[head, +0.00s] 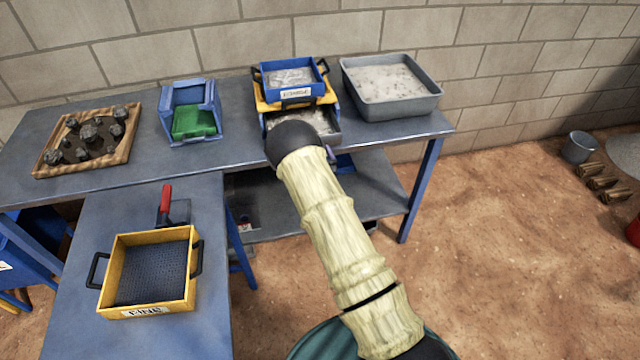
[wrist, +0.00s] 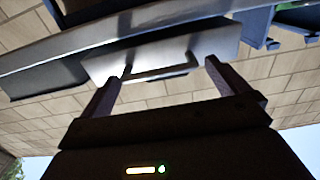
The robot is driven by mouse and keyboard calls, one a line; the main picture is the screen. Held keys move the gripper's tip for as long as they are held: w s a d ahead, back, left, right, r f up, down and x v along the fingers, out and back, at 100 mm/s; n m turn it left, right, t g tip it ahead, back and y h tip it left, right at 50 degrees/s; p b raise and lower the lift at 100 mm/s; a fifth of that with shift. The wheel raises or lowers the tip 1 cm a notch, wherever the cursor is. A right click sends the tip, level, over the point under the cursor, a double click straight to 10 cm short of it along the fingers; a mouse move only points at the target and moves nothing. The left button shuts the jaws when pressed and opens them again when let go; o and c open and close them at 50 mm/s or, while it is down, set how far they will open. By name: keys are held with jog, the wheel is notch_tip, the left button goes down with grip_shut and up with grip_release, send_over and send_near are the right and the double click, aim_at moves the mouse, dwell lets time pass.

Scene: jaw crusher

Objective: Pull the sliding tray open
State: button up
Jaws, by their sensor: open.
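The sliding tray (head: 318,120) is grey, holds pale material, and sits low in the blue and yellow sieve stand on the back bench. My arm hides part of it in the head view. In the wrist view its pale front panel (wrist: 205,45) carries a bar handle (wrist: 160,73) on two short posts. My gripper (wrist: 160,70) is open, with one finger toward each end of the handle. I cannot tell whether the fingers touch it. In the head view my gripper is hidden behind my arm.
A blue sieve (head: 291,77) sits on top of the stand. A grey bin of pale material (head: 392,105) stands close on its right, a blue machine with a green part (head: 193,122) on its left. A yellow sieve (head: 188,305) lies on the nearer bench. A wooden rock tray (head: 52,165) is far left.

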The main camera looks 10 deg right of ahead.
jog(key=s+b, duration=0.2)
jog(key=s, duration=1.3)
notch_tip(320, 180, up, 9)
jog(key=s+d+m+g+h+p, duration=0.1)
jog(key=s+d+m+g+p, duration=0.1)
jog(key=g+p, duration=0.4)
jog(key=s+a+r+n+g+p, duration=0.1)
jog(key=s+r+g, duration=0.3)
jog(key=s, duration=0.5)
jog(key=s+a+r+n+g+y+p, duration=0.1)
jog(key=s+r+g+p, duration=0.1)
jog(key=s+r+g, duration=0.3)
jog(key=s+r, duration=0.3)
jog(key=s, duration=0.2)
jog(key=shift+r+p, duration=0.35)
jog(key=shift+r, duration=0.05)
dwell(0.9)
